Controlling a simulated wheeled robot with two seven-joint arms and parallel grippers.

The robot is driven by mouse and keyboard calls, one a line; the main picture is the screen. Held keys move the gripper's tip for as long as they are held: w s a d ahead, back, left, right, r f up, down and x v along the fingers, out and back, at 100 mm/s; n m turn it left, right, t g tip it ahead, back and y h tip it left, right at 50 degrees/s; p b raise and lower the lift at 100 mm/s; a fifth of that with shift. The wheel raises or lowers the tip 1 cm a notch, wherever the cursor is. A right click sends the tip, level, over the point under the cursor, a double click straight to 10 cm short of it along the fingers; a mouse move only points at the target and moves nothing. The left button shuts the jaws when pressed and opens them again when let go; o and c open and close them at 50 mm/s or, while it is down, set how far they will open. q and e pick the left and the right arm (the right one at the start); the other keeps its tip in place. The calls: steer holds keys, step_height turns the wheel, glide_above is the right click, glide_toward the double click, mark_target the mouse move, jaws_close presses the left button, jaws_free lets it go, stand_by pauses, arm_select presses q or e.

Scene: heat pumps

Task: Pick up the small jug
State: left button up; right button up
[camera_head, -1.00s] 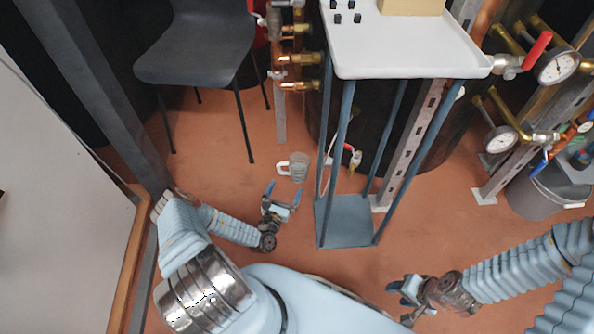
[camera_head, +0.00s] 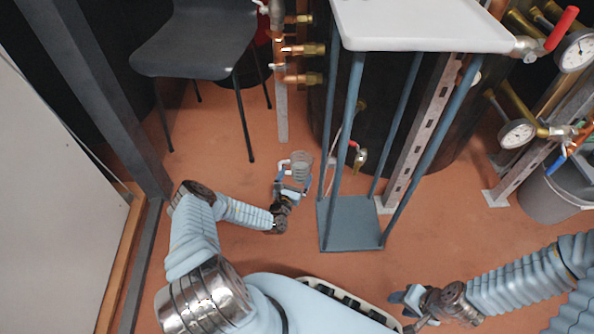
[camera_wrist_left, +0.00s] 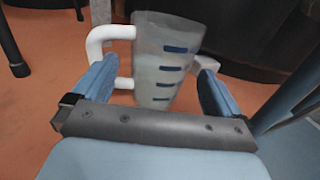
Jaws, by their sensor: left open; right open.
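The small jug (camera_head: 302,162) is clear with a white handle and stands on the floor left of the white-topped stand. In the left wrist view the jug (camera_wrist_left: 165,62) shows blue marks on its side, and its white handle (camera_wrist_left: 103,45) points left. My left gripper (camera_head: 292,180) is open with the jug between or just beyond its blue fingers; the handle is near the left finger. I cannot tell whether a finger touches it. The gripper hides the jug's lower part in the head view. My right gripper (camera_head: 408,300) is open, low at the right, away from the jug.
A stand with a white top (camera_head: 425,25), blue legs and a blue-grey base (camera_head: 350,225) is close right of the left gripper. A dark chair (camera_head: 195,45) is behind left. Brass valves (camera_head: 300,78) and a grey bucket (camera_head: 550,195) are nearby.

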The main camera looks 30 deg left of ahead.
mark_target(297, 175)
arm_select(q)
steer(key=w, duration=0.1)
steer(key=w+b, duration=0.1)
steer(key=w, duration=0.2)
steer(key=shift+a+b, duration=0.25)
steer(key=shift+b, duration=0.1)
steer(key=shift+w+r, duration=0.1)
steer(key=shift+w, duration=0.3)
steer(key=c, duration=1.1)
steer(key=shift+c, duration=0.6)
steer(key=shift+r, duration=0.15)
